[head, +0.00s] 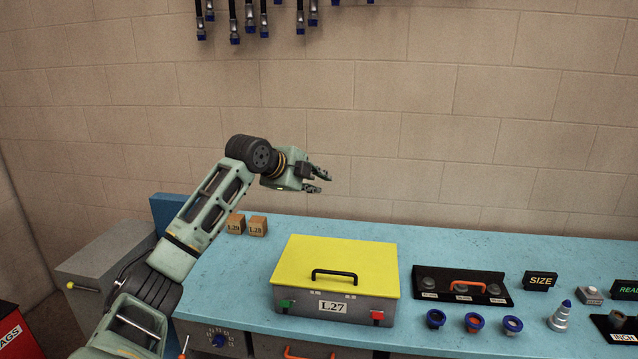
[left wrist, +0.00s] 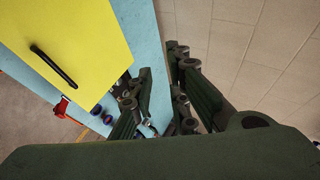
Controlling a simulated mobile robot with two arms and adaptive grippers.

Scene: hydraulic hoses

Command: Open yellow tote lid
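The yellow tote lid (head: 337,264) lies shut on a grey tote (head: 300,299) on the blue bench. A black bar handle (head: 334,275) sits near the lid's front edge. My right gripper is not in view.
A black holder (head: 463,287) with an orange handle and several blue-rimmed fittings (head: 473,322) lie to the right. Hoses (head: 250,20) hang on the wall above.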

